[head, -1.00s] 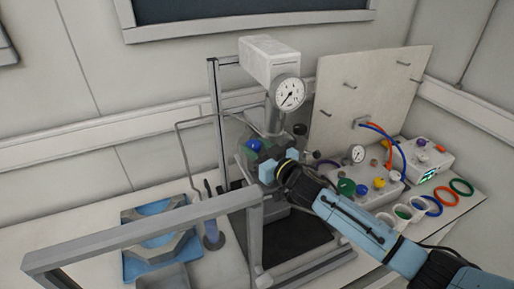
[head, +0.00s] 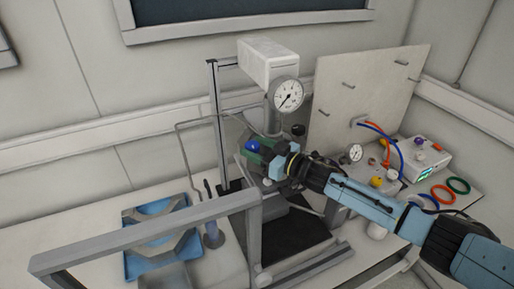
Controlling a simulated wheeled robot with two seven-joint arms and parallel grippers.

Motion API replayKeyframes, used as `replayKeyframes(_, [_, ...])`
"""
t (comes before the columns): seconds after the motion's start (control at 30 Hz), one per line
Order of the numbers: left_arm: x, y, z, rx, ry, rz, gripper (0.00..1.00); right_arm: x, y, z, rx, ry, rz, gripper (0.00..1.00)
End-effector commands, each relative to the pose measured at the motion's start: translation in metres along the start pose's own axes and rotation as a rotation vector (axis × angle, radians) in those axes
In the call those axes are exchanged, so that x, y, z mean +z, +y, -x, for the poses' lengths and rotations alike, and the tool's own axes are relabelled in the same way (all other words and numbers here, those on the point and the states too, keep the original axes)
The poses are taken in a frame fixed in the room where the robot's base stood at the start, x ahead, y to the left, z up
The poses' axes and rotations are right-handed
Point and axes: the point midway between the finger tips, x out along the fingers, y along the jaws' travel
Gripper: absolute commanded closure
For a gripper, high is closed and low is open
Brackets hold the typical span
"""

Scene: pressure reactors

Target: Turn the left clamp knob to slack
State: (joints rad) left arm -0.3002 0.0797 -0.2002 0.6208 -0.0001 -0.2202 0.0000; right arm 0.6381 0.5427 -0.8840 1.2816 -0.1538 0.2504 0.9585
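The pressure reactor stands in the dark-based frame at the middle of the bench, with a round pressure gauge (head: 287,95) under a pale grey motor box (head: 268,63). A blue knob (head: 252,146) shows on the left side of the reactor's clamp, beside a greenish clamp part (head: 256,158). My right gripper (head: 276,166) is at the front right of the clamp, a little right of and below the blue knob. Its light-blue fingers overlap the clamp in the picture, so contact and finger gap cannot be told. The gripper hides the clamp's right front. My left gripper is out of view.
A grey rail frame (head: 150,232) crosses the near left. A blue tray (head: 160,233) lies behind it. A white peg panel (head: 365,98), a control box (head: 425,158) and coloured rings (head: 443,194) are at the right.

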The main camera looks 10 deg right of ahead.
Motion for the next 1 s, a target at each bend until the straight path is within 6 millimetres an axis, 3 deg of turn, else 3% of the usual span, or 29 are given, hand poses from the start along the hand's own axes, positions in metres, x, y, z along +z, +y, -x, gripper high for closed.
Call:
replayKeyframes(0.3, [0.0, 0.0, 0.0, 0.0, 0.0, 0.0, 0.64, 0.0, 0.0, 0.001, 0.0, 0.0, 0.0, 0.39])
replayKeyframes(0.47, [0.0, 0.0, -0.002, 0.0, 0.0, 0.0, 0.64, 0.002, 0.001, 0.013, 0.002, -0.002, -0.001, 0.39])
replayKeyframes(1.0, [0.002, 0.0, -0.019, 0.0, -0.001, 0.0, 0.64, 0.003, 0.0, 0.118, 0.001, -0.003, 0.0, 0.39])
